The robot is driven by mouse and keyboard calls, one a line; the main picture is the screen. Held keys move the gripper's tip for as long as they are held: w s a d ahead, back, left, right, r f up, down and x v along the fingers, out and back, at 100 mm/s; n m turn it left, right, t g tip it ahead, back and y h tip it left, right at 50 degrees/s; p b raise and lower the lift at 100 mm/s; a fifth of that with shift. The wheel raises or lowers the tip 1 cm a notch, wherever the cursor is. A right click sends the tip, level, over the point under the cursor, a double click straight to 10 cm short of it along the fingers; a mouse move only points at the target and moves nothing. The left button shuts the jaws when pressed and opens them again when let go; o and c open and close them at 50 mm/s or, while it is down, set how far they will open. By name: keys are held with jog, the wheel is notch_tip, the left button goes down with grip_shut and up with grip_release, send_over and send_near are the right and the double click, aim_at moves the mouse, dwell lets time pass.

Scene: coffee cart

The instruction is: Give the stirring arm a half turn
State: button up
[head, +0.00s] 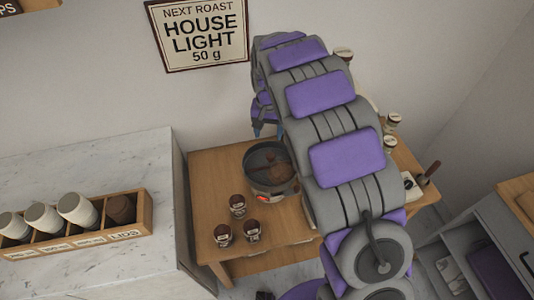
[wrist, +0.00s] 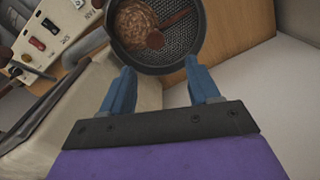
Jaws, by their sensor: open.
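The round dark cooling pan with a perforated floor (wrist: 180,42) shows at the top of the wrist view and on the wooden table in the head view (head: 262,158). A pile of brown beans (wrist: 130,18) lies in its left part. The reddish-brown stirring arm (wrist: 176,18) crosses the pan, with a darker round end (wrist: 155,40) near the middle. My gripper (wrist: 159,80) is open and empty, its blue fingers apart just below the pan's near rim in the picture. In the head view my arm hides most of the gripper; only blue bits show behind the pan.
A control panel with switches (wrist: 40,42) and a grey pipe (wrist: 86,48) are left in the wrist view. Several small jars (head: 237,205) stand before the pan. A wooden cup rack (head: 130,235) is on the marble counter (head: 90,180). The wall sign (head: 200,32) reads "House Light 50 g".

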jog(key=b, duration=0.1)
send_over(270, 155)
jog(key=d, duration=0.1)
notch_tip(270, 155, down, 5)
jog(key=shift+f, duration=0.2)
jog(key=f, duration=0.1)
jog(key=a+f, duration=0.1)
jog(key=f, duration=0.1)
jog(key=f+b, duration=0.1)
jog(key=f, duration=0.1)
jog(key=shift+a+f, duration=0.15)
jog(key=shift+a, duration=0.1)
jog(key=shift+d, duration=0.55)
jog(key=shift+c, duration=0.7)
jog(key=shift+a, duration=0.35)
jog(key=c, duration=0.6)
jog(key=shift+d, duration=0.1)
grip_shut()
